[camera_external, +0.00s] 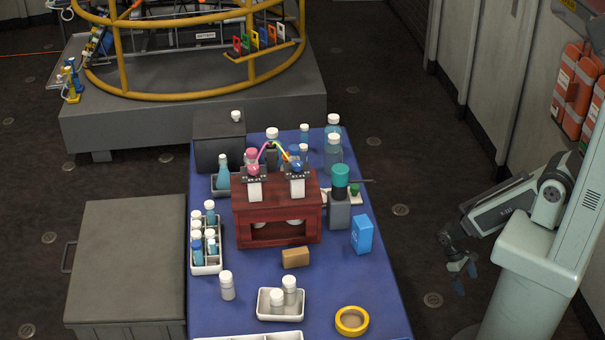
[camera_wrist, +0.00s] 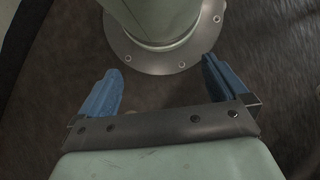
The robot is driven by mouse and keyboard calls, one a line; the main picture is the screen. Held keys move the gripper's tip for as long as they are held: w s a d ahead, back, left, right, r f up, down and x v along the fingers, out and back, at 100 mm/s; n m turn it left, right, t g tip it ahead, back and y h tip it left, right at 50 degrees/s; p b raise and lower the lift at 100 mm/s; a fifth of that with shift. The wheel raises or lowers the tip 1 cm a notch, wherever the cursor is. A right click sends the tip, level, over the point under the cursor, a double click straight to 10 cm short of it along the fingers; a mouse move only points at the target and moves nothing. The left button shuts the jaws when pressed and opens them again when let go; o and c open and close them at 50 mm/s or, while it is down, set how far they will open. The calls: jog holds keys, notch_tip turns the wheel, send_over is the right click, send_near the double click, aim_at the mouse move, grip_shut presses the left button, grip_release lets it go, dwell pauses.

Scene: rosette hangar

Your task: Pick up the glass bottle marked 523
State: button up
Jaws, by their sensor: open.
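Several bottles stand on the blue-covered table (camera_external: 370,285), and no number is legible on any of them, so I cannot tell which is marked 523. A white-capped bottle (camera_external: 227,287) stands alone at the front left. White-capped bottles (camera_external: 289,289) stand in a small white tray, and more (camera_external: 210,243) fill a divided white rack. Blue-green bottles (camera_external: 333,153) stand at the back, and another (camera_external: 223,175) is at the left. My gripper (camera_external: 463,277) hangs low right of the table, apart from everything. In the wrist view its blue fingers (camera_wrist: 161,78) are open and empty.
A dark red wooden stand (camera_external: 275,205) holds two flasks joined by a rainbow tube. A grey device with a teal top (camera_external: 340,205), blue box (camera_external: 362,234), tan block (camera_external: 296,257) and yellow ring (camera_external: 352,321) are nearby. A grey crate (camera_external: 125,260) stands left.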

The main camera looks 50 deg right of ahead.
dwell(0.3)
notch_tip(320, 180, up, 53)
jog(key=n+t, duration=0.7)
jog(key=n, duration=0.5)
send_over(331, 128)
jog(key=d, duration=0.2)
jog(key=shift+w+r, duration=0.1)
jog(key=shift+w, duration=0.3)
jog(key=shift+n, duration=0.3)
jog(key=shift+a+f, duration=0.15)
jog(key=shift+f, duration=3.25)
jog(key=shift+a+f, duration=0.1)
jog(key=shift+f, duration=3.3)
grip_shut()
